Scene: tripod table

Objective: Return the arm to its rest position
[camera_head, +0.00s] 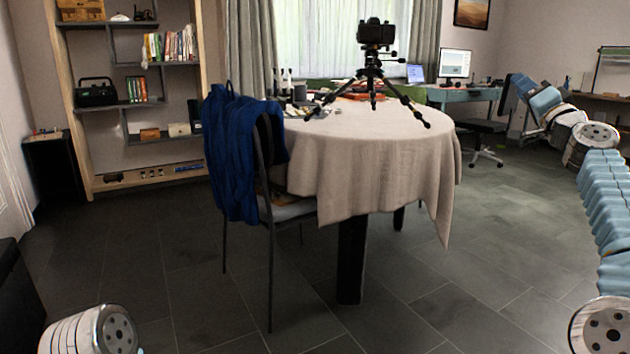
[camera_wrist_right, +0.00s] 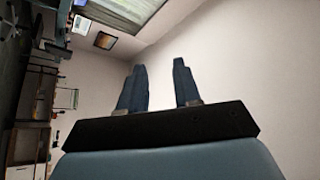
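My right arm reaches in from the right edge in the head view, raised and clear of the table. My right gripper (camera_head: 507,96) is at its far end, in the air right of the round table (camera_head: 385,165). In the right wrist view the two dark blue fingers of the right gripper (camera_wrist_right: 160,82) stand apart with nothing between them. Only a link of my left arm shows at the bottom left in the head view; the left gripper is out of view.
A black camera (camera_head: 376,32) on a tripod (camera_head: 372,75) stands on the cloth-covered table. A chair with a blue jacket (camera_head: 235,150) is at its left. A desk (camera_head: 460,95) with monitors stands behind right. A shelf (camera_head: 75,100) is at the back left. Floor in front is open.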

